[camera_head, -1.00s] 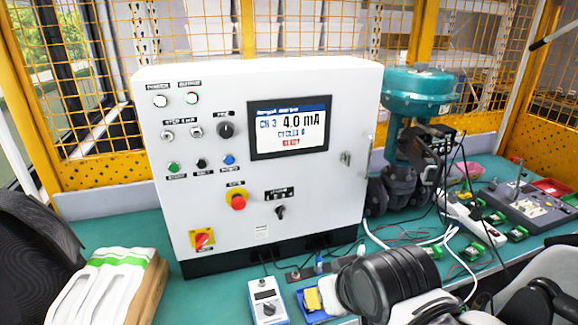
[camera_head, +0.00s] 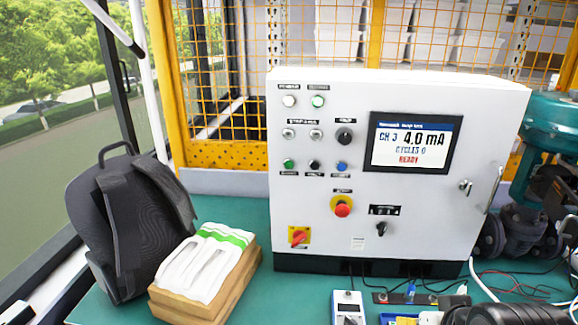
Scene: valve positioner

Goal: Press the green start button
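The green start button (camera_head: 289,164) is a small round button on the white control cabinet (camera_head: 480,120). It is at the left end of a row of three, beside a black button (camera_head: 314,165) and a blue button (camera_head: 341,166). The labels under the row are too small to read surely. A separate green lamp (camera_head: 318,101) sits higher up, beside a white lamp (camera_head: 289,101). My gripper's fingers are not in view. Only a dark part of my arm shows at the bottom right edge, well apart from the button.
A red mushroom knob (camera_head: 343,210) and a red-yellow switch (camera_head: 299,236) sit below the buttons. The screen (camera_head: 411,143) reads 4.0 mA. A black backpack (camera_head: 130,215) and stacked packs (camera_head: 205,265) stand left of the cabinet. A handheld meter (camera_head: 347,308) lies in front.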

